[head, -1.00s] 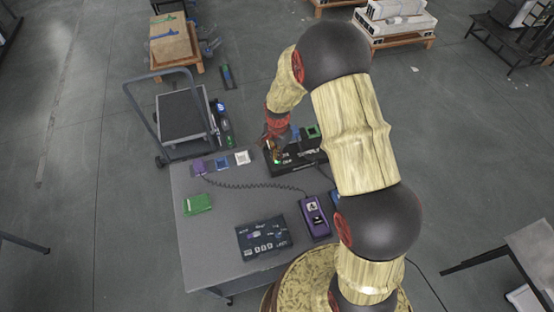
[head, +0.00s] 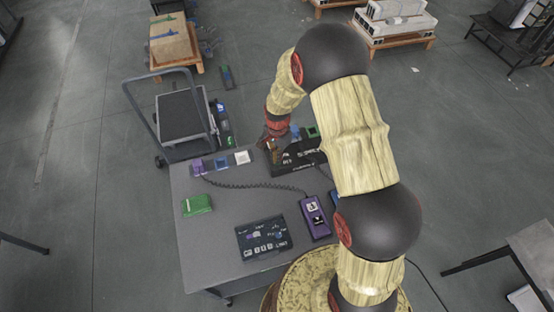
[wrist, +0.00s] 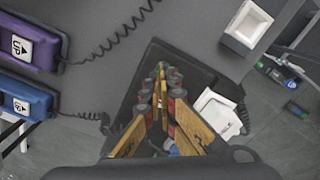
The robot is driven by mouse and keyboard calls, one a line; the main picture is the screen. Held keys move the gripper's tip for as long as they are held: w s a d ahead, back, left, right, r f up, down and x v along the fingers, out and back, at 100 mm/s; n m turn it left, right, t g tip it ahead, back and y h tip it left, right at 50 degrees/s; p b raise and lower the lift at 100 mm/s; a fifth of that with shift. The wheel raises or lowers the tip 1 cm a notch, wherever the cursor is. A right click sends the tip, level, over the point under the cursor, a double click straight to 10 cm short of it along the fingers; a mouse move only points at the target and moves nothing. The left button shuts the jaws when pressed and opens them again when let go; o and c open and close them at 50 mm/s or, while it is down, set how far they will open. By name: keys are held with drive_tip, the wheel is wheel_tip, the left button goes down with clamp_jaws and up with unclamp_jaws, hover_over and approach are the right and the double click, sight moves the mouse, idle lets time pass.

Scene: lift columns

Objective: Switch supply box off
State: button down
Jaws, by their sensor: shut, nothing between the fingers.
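The supply box, a black box with white markings (head: 297,168), lies at the far edge of the grey table. In the wrist view its dark top (wrist: 190,62) lies under and beyond my fingers. My gripper (head: 274,152) is at the left end of this box, pointing down. In the wrist view my gripper (wrist: 163,72) is shut, with its tan finger pads meeting and nothing held. The fingers cover part of the box, so the switch and its position cannot be made out. I cannot tell whether the fingertips touch the box. No green light shows on it.
A purple handset (head: 315,217) with a coiled cord and a black panel (head: 263,238) lie on the grey table (head: 215,245). A blue handset (wrist: 25,97) is beside the purple one. A cart (head: 184,115) stands beyond.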

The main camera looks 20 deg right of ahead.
drive_tip(key=shift+f, duration=0.35)
idle(0.3)
drive_tip(key=shift+r+p, duration=1.95)
drive_tip(key=shift+r, duration=1.6)
drive_tip(key=shift+s+n, duration=0.2)
drive_tip(key=shift+n, duration=0.4)
drive_tip(key=s+r+n+t+b, duration=0.5)
drive_tip(key=s+r+n+b, duration=0.5)
drive_tip(key=s+r, duration=1.3)
drive_tip(key=s+b, duration=0.2)
drive_tip(key=s, duration=0.1)
drive_tip(key=shift+r+n+t, duration=0.15)
drive_tip(key=shift+n+t, duration=0.15)
drive_tip(key=shift+n, duration=0.1)
